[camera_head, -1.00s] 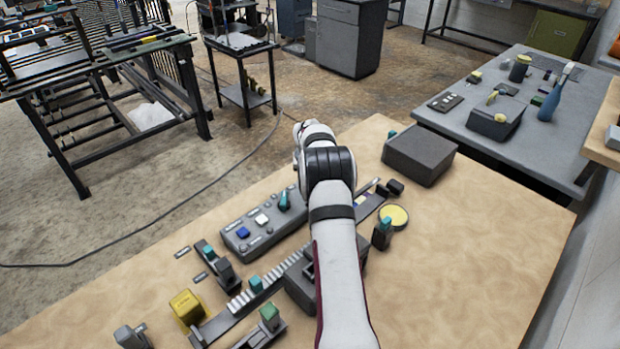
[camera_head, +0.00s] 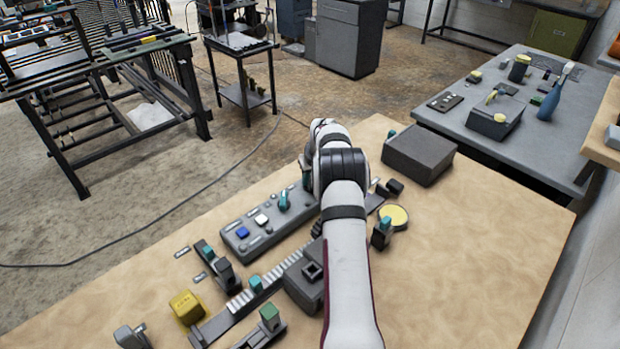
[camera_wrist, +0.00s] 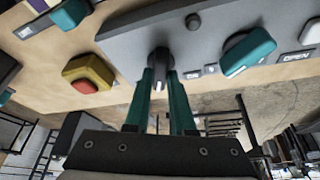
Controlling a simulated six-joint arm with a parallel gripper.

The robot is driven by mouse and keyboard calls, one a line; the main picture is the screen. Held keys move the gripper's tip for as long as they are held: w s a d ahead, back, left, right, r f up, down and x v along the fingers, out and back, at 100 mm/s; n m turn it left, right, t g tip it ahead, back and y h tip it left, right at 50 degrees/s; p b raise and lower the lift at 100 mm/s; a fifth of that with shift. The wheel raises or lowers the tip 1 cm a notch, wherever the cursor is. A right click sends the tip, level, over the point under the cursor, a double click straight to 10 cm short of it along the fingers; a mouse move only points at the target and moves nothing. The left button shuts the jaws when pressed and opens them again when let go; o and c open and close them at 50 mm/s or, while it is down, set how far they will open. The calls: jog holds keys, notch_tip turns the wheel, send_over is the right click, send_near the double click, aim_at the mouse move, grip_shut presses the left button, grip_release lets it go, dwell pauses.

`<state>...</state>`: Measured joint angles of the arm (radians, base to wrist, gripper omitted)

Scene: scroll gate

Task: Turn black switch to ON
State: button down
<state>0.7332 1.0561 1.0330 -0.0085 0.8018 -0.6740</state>
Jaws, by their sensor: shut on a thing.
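The black switch (camera_wrist: 160,58) stands on a grey control panel (camera_wrist: 125,37) in the wrist view. My gripper (camera_wrist: 162,84) has its two teal fingers on either side of the switch, closed on it. The small label beside the switch (camera_wrist: 193,74) is too small to read. A teal knob (camera_wrist: 248,52) sits to its right on the same panel. In the head view the panel (camera_head: 258,246) lies on the wooden table with its teal knob (camera_head: 284,200). My arm hides the switch and most of the gripper there.
A yellow-and-red button (camera_wrist: 88,75) sits near the panel in the wrist view. In the head view, a dark box (camera_head: 418,155), a yellow disc (camera_head: 394,216) and a yellow block (camera_head: 186,307) stand on the table (camera_head: 480,260). The table's right side is clear.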

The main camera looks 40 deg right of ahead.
jog(key=n+y, duration=0.1)
jog(key=n, duration=0.3)
jog(key=shift+d+y, duration=0.1)
jog(key=shift+y, duration=0.3)
jog(key=shift+n+y, duration=0.6)
jog(key=shift+n, duration=1.1)
jog(key=c, duration=0.8)
grip_release()
jog(key=shift+d, duration=0.1)
jog(key=shift+o, duration=0.2)
jog(key=v, duration=1.5)
jog(key=shift+s+r, duration=0.2)
jog(key=shift+r, duration=0.15)
